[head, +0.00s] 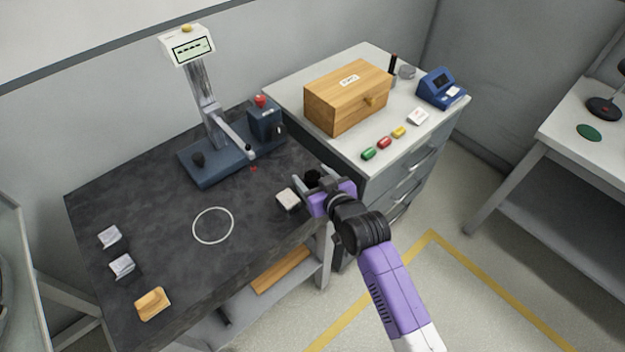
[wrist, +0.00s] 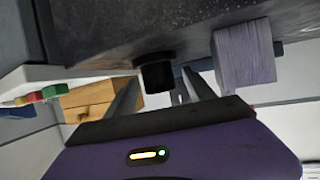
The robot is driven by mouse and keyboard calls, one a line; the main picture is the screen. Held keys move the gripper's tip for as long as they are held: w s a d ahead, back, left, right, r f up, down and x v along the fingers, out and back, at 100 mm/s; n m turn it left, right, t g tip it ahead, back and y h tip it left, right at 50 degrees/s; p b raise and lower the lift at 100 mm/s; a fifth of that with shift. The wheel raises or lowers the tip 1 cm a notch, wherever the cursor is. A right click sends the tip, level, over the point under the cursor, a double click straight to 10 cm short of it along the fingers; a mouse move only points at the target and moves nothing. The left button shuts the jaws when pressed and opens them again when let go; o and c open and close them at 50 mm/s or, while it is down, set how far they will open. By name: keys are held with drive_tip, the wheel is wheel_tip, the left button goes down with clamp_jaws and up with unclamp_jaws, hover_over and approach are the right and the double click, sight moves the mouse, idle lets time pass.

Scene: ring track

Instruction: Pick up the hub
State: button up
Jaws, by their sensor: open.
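A short black cylinder, which I take to be the hub (head: 312,177), is at the right edge of the dark worktop (head: 160,215). It also shows in the wrist view (wrist: 157,73), with a wider dark rim against the dark surface. My gripper (head: 309,180) is open around or just in front of it, with one finger on each side in the picture. Contact cannot be told.
A pale block (head: 287,199) sits close to my gripper's left. A white ring (head: 213,225) lies mid-worktop. A blue-based press with a display (head: 215,165) stands behind. A drawer cabinet (head: 285,88) with a wooden box (head: 346,98) adjoins at right.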

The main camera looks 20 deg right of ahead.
drive_tip(key=shift+c, duration=0.4)
clamp_jaws()
drive_tip(key=shift+r, duration=0.15)
